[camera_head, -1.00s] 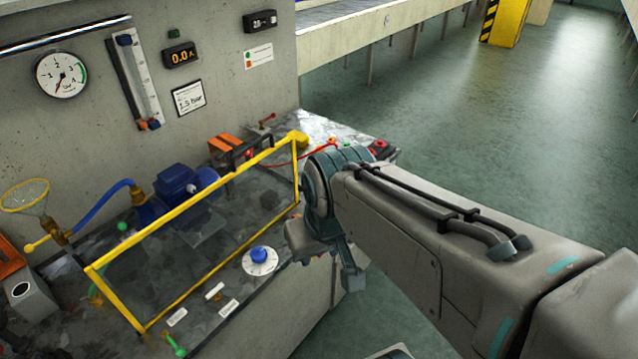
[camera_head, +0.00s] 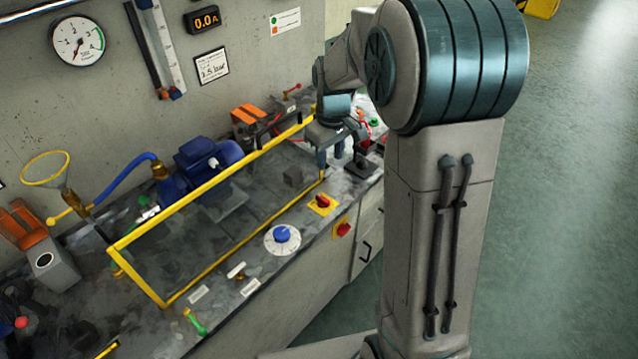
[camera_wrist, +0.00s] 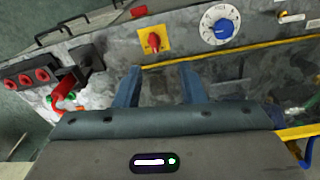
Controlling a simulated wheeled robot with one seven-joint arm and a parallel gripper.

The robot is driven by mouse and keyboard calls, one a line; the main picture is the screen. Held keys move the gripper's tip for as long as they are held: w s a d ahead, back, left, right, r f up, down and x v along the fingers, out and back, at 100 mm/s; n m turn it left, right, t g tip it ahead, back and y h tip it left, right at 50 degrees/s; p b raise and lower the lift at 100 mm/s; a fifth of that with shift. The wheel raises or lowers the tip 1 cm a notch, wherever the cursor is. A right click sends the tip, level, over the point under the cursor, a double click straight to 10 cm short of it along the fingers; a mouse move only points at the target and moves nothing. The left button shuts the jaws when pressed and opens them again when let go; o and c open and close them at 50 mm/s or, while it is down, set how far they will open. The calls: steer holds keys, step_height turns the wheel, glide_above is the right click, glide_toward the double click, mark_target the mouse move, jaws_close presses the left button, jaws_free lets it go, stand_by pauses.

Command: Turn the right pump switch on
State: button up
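A red rotary knob on a square yellow plate (camera_head: 322,204) sits on the bench top near its front edge, right of the blue dial. It also shows in the wrist view (camera_wrist: 153,40), where the knob's handle points roughly up and down in the picture. A second red knob on a yellow plate (camera_head: 343,229) is on the bench's front face. I cannot read a label naming either as the right pump switch. My gripper (camera_head: 329,158) is above the bench's right part, behind the top knob and apart from it. In the wrist view its fingers (camera_wrist: 160,72) are spread, with nothing between them.
A blue knob on a white dial (camera_head: 281,237) is left of the top switch. A black device with a red lever (camera_wrist: 66,88) and several red buttons (camera_wrist: 40,75) are left in the wrist view.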

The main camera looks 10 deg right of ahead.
steer(key=n, duration=0.2)
glide_toward(323, 198)
steer(key=shift+g, duration=0.4)
steer(key=f+p, duration=0.1)
steer(key=f, duration=0.2)
steer(key=f+p, duration=0.1)
steer(key=f, duration=0.1)
steer(key=f+p, duration=0.1)
steer(key=f, duration=0.2)
steer(key=shift+w+f, duration=0.3)
steer(key=shift+w, duration=0.05)
